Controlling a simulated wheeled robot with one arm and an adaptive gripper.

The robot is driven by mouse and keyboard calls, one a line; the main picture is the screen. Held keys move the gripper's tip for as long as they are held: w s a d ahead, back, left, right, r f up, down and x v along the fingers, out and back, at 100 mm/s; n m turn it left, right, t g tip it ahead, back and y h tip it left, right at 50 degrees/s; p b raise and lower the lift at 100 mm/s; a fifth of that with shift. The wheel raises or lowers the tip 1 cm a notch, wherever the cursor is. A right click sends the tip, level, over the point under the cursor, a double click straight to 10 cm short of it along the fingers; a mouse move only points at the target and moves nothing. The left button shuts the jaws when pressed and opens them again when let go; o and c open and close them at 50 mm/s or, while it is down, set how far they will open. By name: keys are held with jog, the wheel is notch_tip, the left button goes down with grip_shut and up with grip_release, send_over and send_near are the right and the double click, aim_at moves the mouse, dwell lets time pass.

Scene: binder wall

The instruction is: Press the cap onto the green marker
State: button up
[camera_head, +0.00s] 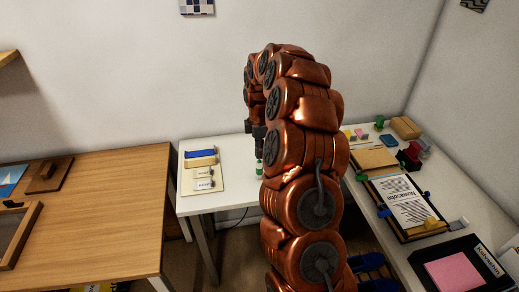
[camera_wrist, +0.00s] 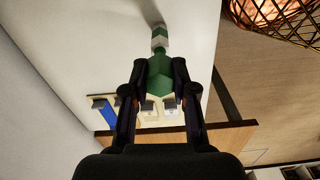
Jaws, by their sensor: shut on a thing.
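My gripper (camera_wrist: 158,66) is shut on a green faceted piece (camera_wrist: 159,78), which looks like the cap. The green marker (camera_wrist: 159,39), with white and green bands, shows just beyond the fingertips, in line with the cap. I cannot tell whether the cap is seated on it or only touching. In the head view the marker (camera_head: 259,168) stands upright at the right part of the small white table (camera_head: 228,196). My arm hides part of that area, and my gripper (camera_head: 258,142) is above the marker.
A cream board (camera_head: 188,184) with a blue block and labelled pieces lies on the white table left of the marker. A wooden table (camera_head: 110,205) is at left. A cluttered white desk (camera_head: 383,246) is at right. White table surface between board and marker is clear.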

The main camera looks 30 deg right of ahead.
jog(key=shift+f+b, duration=0.75)
jog(key=shift+f, duration=0.65)
dwell(1.8)
jog(key=o, duration=0.8)
jog(key=shift+r, duration=0.1)
notch_tip(320, 180, up, 11)
jog(key=shift+r, duration=0.4)
